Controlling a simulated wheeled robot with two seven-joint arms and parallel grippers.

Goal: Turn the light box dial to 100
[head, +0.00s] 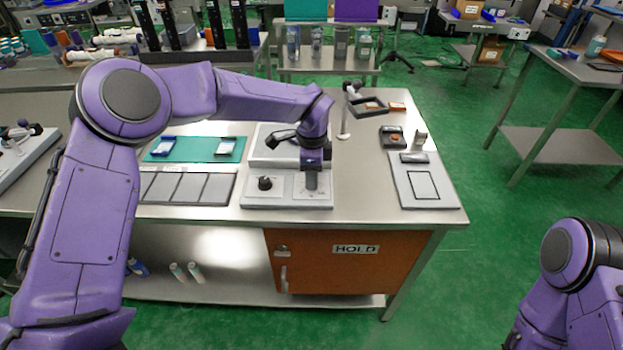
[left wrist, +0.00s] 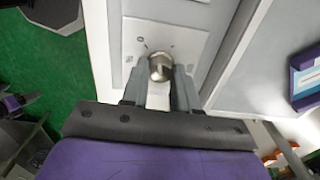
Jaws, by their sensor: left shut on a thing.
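The light box (head: 250,200) is a pale grey unit at the front edge of the steel table, with two control panels. A black knob (head: 265,183) stands on its left panel. My left gripper (head: 311,188) points down over the right panel and hides the dial there in the head view. In the left wrist view, the silver dial (left wrist: 160,66) sits between the fingers of my left gripper (left wrist: 162,82), which is shut on it. Small marks surround the dial, but I cannot read its setting. My right gripper is out of view.
Left of the light box lie grey panels (head: 187,187) and a green mat (head: 172,149) with small trays. To the right are a framed board (head: 422,185) and a black tray (head: 370,107). Below is an orange cabinet door (head: 345,262) marked HOLD.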

